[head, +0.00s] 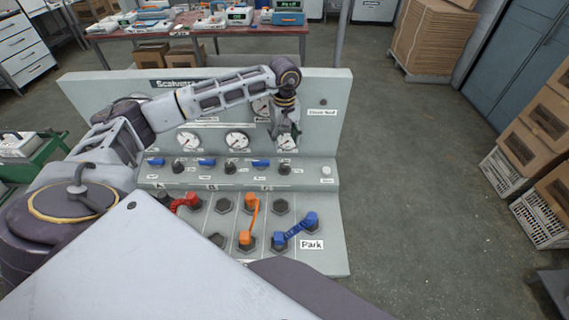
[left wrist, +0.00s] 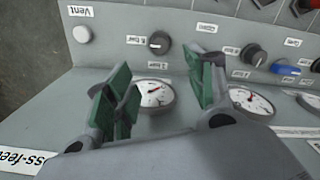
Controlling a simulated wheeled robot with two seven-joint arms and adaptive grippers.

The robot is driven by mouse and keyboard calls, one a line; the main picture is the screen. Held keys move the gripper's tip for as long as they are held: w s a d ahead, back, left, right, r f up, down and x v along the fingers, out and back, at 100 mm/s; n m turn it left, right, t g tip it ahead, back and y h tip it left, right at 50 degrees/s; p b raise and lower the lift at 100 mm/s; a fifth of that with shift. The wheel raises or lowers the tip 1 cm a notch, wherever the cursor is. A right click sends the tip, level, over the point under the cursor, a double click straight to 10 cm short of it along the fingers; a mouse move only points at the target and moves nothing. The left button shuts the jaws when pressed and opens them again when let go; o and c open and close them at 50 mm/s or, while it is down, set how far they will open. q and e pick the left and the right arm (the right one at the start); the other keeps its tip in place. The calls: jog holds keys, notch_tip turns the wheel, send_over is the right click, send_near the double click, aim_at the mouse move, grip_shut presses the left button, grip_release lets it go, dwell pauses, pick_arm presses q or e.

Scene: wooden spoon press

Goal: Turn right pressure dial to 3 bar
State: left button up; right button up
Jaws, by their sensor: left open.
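The right pressure dial (head: 284,168) is a dark round knob on the panel's sloped ledge. In the left wrist view the same dial (left wrist: 159,42) shows a white pointer mark; its scale cannot be read. The right gauge (head: 287,143) has a white face; it also shows between my fingers in the left wrist view (left wrist: 154,93), its needle reading too small to tell. My left gripper (head: 290,131) is open and empty, with green-padded fingers (left wrist: 165,75). It hangs in front of the right gauge, above the dial and apart from it. My right gripper is out of view.
Beside the dial are a white vent button (head: 326,170), a blue lever (head: 260,163) and a middle knob (head: 230,168). Below are hexagonal ports with red, orange and blue connectors (head: 297,230). Open floor (head: 420,200) lies right of the panel; boxes (head: 540,130) stand beyond.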

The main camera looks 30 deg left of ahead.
aim_at(284, 165)
pick_arm(q)
notch_tip(284, 165, down, 13)
jog(key=shift+p, duration=1)
jog(key=c, duration=0.9)
jog(key=shift+c, duration=0.6)
